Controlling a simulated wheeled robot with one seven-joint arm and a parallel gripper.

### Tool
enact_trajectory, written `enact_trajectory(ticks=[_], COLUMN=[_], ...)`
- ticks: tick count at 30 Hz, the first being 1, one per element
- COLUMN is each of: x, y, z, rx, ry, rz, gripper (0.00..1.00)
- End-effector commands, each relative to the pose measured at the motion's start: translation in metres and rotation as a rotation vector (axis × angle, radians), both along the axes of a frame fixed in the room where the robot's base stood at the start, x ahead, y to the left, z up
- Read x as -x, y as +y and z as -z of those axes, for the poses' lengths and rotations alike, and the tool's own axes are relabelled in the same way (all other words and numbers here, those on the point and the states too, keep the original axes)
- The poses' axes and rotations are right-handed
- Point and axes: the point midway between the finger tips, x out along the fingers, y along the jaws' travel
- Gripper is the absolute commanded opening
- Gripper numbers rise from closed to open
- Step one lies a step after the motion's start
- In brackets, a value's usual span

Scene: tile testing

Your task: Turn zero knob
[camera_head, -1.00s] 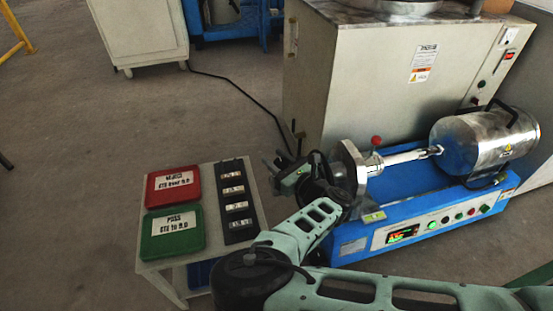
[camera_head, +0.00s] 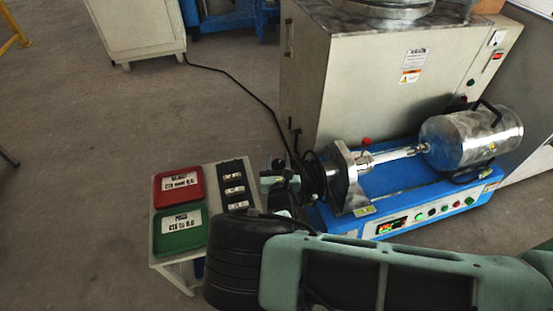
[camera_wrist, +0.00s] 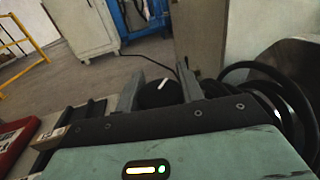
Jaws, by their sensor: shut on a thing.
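A black round knob (camera_wrist: 163,93) with a white mark on its face shows in the wrist view, between the two grey fingers of my gripper (camera_wrist: 160,92). The fingers are closed on its sides. In the head view my gripper (camera_head: 275,178) is at the left end of the blue testing machine (camera_head: 345,226), just left of its metal end plate (camera_head: 345,182). The knob cannot be made out clearly in the head view, where my gripper and arm crowd that spot.
A small table left of the machine bears a red tray (camera_head: 178,186), a green tray (camera_head: 180,232) and a black holder (camera_head: 234,185) with several tile pieces. A metal cylinder (camera_head: 472,138) sits on the machine's right. A large beige cabinet (camera_head: 370,85) stands behind.

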Motion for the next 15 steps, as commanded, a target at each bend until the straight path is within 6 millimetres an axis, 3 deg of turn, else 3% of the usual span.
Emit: enact_trajectory(ticks=[15], x=[0.0], y=[-0.0039], z=[0.0018], rx=[-0.001], ry=[0.001], rz=[0.219], gripper=[0.15])
